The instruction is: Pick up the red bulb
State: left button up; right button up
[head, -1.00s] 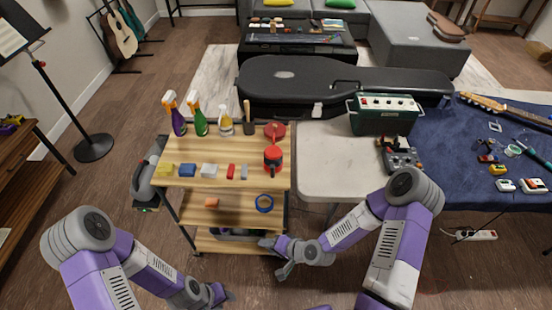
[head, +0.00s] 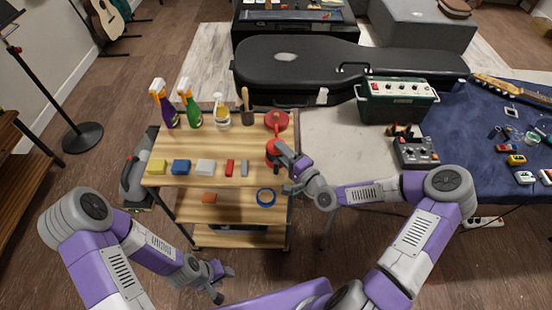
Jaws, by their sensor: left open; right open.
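A red bulb (head: 271,148) with a narrow red neck stands on the top shelf of the wooden cart (head: 220,145), near its right edge. My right gripper (head: 283,168) is open right beside the bulb, on its right and near side. One finger overlaps part of the bulb in the picture, and I cannot tell whether they touch. My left gripper (head: 224,282) is open and empty, low in front of the cart.
A round red object (head: 278,121) lies just behind the bulb. Spray bottles (head: 189,108) and a dark, wooden-handled tool (head: 247,108) stand at the back. Small coloured blocks (head: 181,167) line the front edge. A pale table (head: 350,145) adjoins on the right.

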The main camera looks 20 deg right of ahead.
jog(key=shift+x, duration=1.5)
grip_shut()
